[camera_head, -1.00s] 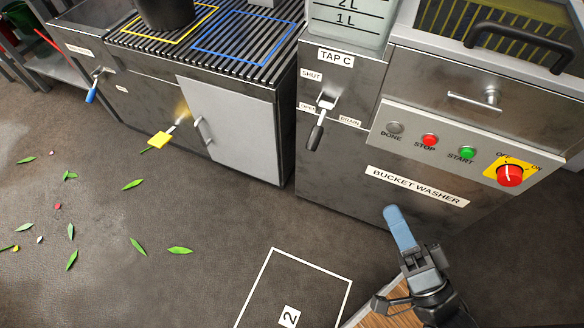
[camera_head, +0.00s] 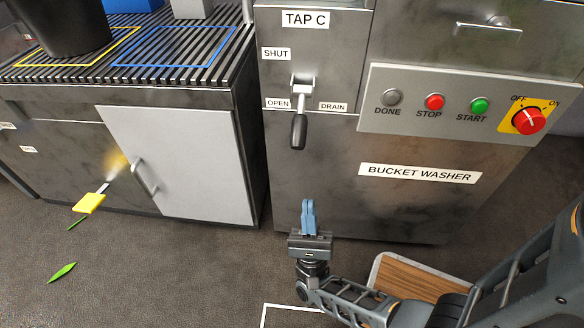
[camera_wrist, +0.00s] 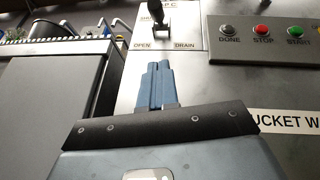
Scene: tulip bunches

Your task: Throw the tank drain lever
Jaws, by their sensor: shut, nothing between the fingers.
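The lever (camera_head: 299,130) with a black grip sits under the TAP C label on the steel front. Its grip hangs down, just below and between the OPEN and DRAIN labels; a SHUT label is above. My gripper (camera_head: 308,208) is below the lever, blue fingers pointing up, together and empty. It does not touch the lever. In the wrist view the shut fingers (camera_wrist: 153,85) stand below the lever (camera_wrist: 157,17), whose top reaches the picture's upper edge.
The washer's button panel (camera_head: 460,112), with a red knob (camera_head: 530,121), is right of the lever. A pale cabinet door (camera_head: 185,165) with a handle is at left. A wooden board (camera_head: 415,285) lies by my arm. The floor at left is open, with a few leaves.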

